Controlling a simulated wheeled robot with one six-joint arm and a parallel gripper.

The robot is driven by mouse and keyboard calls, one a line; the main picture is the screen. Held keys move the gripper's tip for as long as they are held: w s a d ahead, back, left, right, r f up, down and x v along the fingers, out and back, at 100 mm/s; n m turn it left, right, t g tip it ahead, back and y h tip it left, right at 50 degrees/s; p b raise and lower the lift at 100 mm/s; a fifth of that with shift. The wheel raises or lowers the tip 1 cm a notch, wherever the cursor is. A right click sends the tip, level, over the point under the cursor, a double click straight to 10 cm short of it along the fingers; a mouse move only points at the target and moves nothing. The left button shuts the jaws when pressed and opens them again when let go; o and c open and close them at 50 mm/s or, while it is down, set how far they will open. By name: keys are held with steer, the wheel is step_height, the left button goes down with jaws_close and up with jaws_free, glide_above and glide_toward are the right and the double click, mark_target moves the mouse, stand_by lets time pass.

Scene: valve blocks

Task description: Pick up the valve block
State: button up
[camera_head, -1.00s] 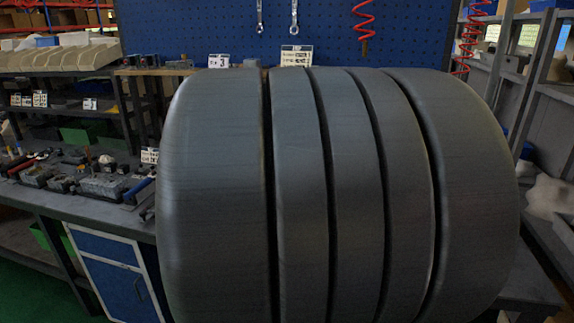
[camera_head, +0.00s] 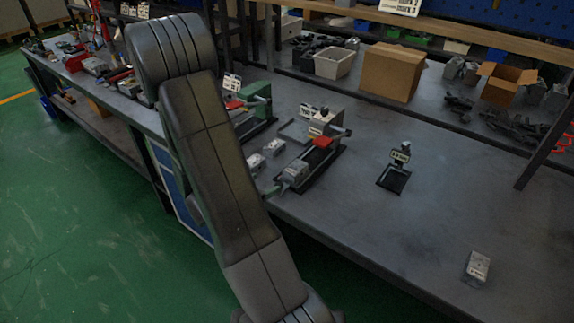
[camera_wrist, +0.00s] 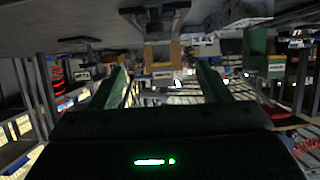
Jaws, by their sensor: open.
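In the head view, a small silvery metal block (camera_head: 477,267) that looks like a valve block lies alone near the right front of the grey workbench (camera_head: 370,230). Two similar blocks (camera_head: 272,147) lie close together left of centre, and another block (camera_head: 295,172) sits at the front end of a fixture with a red part. I cannot tell which block is meant. My gripper (camera_wrist: 163,84) shows in the wrist view with its two green fingers apart and nothing between them.
A small black stand (camera_head: 396,172) is mid-bench. Behind are a cardboard box (camera_head: 392,72), a pale bin (camera_head: 334,62) and dark parts. The bench's right front is mostly clear.

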glide_toward(290, 172)
steer(key=x, duration=0.3)
steer(key=shift+w+f+p, duration=0.25)
steer(key=shift+f+p, duration=0.1)
steer(key=shift+f, duration=0.1)
steer(key=x, duration=0.1)
steer(key=p+x, duration=0.1)
steer(key=x, duration=0.2)
steer(key=shift+w+d+r, duration=0.15)
steer(key=shift+w+d, duration=0.1)
steer(key=shift+d, duration=0.15)
steer(key=shift+w+d, duration=0.15)
steer(key=shift+w, duration=0.15)
steer(key=c, duration=1.3)
steer(key=shift+c, duration=0.2)
